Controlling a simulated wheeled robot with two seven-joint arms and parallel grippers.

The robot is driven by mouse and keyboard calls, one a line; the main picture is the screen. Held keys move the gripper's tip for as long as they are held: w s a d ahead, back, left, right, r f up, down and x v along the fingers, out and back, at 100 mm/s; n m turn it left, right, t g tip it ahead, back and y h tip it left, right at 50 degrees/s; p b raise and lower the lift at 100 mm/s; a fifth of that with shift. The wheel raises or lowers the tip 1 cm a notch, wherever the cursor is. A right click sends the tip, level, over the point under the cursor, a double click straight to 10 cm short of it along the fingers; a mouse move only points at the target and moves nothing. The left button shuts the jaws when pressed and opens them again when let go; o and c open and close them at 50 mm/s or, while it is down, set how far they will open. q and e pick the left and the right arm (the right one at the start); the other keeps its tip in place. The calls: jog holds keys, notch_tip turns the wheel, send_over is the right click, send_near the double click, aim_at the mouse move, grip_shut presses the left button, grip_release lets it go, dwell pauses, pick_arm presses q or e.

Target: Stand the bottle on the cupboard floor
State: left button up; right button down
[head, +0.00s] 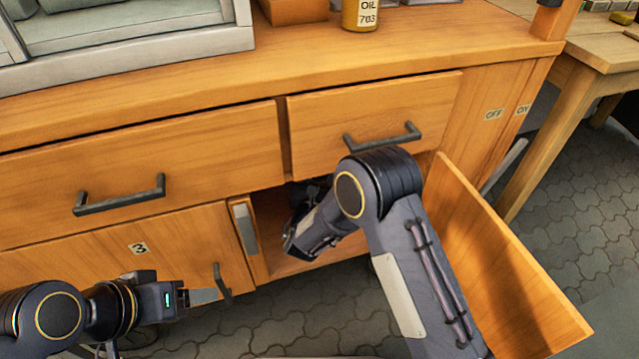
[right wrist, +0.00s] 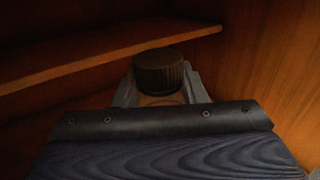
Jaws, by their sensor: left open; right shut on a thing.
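The bottle shows in the right wrist view as a dark ribbed cap (right wrist: 158,72) with a little of its brownish body below. My right gripper (right wrist: 160,95) is shut on it, one finger on each side. In the head view my right arm reaches into the open cupboard (head: 290,264), and the bottle and fingertips are hidden there. Whether the bottle's base touches the cupboard floor cannot be seen. My left gripper (head: 204,297) is open and empty, close to the handle of the shut door marked 3 (head: 138,248).
The open cupboard door (head: 500,265) stands out to the right of my right arm. A shelf (right wrist: 100,58) crosses the cupboard interior. A drawer (head: 375,115) is shut above the opening. A yellow oil container (head: 360,14) stands on the worktop (head: 290,55).

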jog(key=shift+f, duration=0.85)
pick_arm(q)
jog(key=shift+f, duration=0.5)
pick_arm(e)
jog(key=shift+r, duration=0.15)
jog(key=c, duration=0.9)
grip_release()
jog(key=shift+f, duration=0.2)
